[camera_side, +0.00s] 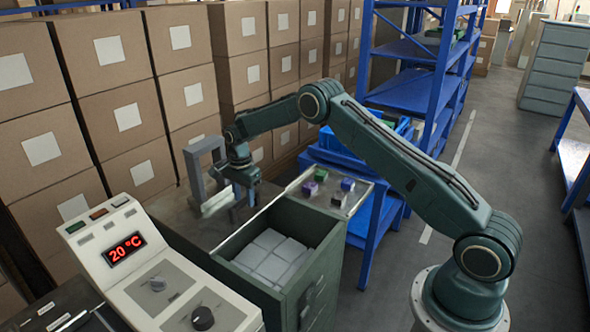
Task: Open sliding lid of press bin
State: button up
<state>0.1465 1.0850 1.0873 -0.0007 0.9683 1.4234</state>
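The green bin (322,262) stands at the lower middle, and its top is open over the front part. Pale packets (272,258) lie inside it. A flat metal panel (345,205) with several small coloured blocks lies at the back right of the opening; I cannot tell whether it is the sliding lid. My gripper (242,196) points down beyond the bin's back left edge, above the metal worktop and apart from the packets. Its fingers are small and partly hidden, so their opening is unclear. A pale piece (217,201) shows just left of it; I cannot tell whether they touch.
A grey upright frame (196,170) stands left of my gripper. A control panel (150,265) reading 20 °C fills the lower left. Stacked cartons (120,110) line the back left. A blue shelf rack (420,85) stands behind.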

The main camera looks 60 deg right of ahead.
notch_tip(320, 180, up, 14)
dwell(0.9)
jog(key=shift+f, duration=0.1)
jog(key=s+a+r+n+t, duration=0.25)
jog(key=s+r+n, duration=0.25)
jog(key=s+r, duration=0.5)
jog(key=s+a+r+n+t, duration=0.1)
jog(key=s+a+r+n, duration=0.3)
jog(key=s+r, duration=0.55)
jog(key=s+a+f+n+t, duration=0.1)
jog(key=s+n, duration=0.3)
jog(key=s, duration=0.7)
jog(key=s+a+f+n+t, duration=0.1)
jog(key=s+f+n, duration=0.2)
jog(key=s, duration=0.9)
jog(key=shift+s+a+n, duration=0.15)
jog(key=shift+a+n, duration=0.05)
jog(key=shift+n, duration=0.8)
